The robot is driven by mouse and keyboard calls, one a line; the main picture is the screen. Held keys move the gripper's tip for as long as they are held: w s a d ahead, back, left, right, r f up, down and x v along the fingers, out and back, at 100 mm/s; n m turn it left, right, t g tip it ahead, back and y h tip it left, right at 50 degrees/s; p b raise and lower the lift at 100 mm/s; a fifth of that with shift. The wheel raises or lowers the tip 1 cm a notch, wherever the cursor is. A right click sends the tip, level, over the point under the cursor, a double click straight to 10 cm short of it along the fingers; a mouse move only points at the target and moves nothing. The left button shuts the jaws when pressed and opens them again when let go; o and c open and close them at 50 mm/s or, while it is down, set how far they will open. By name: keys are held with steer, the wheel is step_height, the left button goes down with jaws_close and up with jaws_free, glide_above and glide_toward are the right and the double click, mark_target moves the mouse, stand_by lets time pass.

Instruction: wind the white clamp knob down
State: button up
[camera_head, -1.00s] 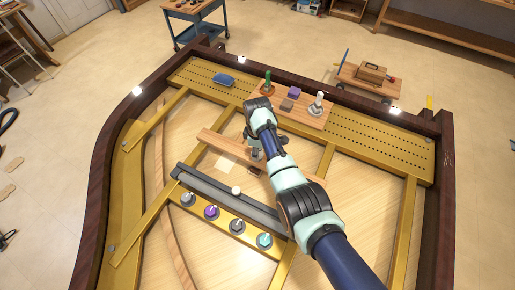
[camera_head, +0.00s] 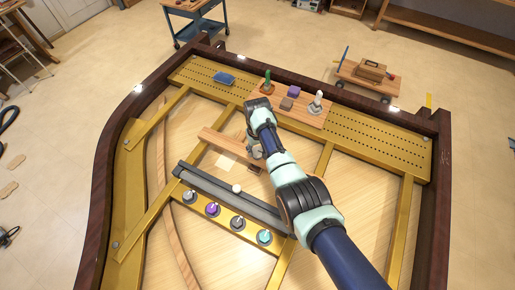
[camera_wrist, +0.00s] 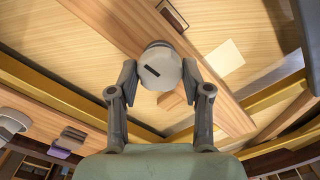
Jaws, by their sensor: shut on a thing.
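The white clamp knob (camera_wrist: 160,66) is a pale round cap with a dark slot across its face, in the middle of the wrist view. My gripper (camera_wrist: 160,80) is shut on it, with one finger against each side. In the head view my gripper (camera_head: 254,150) is low over the wooden crossbar (camera_head: 216,137), and my wrist hides most of the knob there. How far down the knob sits cannot be told.
A dark grey rail (camera_head: 215,190) with a white ball (camera_head: 237,188) lies in front of the crossbar. Several coloured knobs (camera_head: 212,209) stand in a row before it. A wooden board (camera_head: 300,110) behind my arm holds small items.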

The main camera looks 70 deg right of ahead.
steer(key=m, duration=0.4)
steer(key=shift+m, duration=0.3)
steer(key=m, duration=0.5)
steer(key=shift+m, duration=0.3)
steer(key=m, duration=0.5)
steer(key=shift+p, duration=0.3)
steer(key=m, duration=0.5)
steer(key=o, duration=1.2)
steer(key=shift+c, duration=0.2)
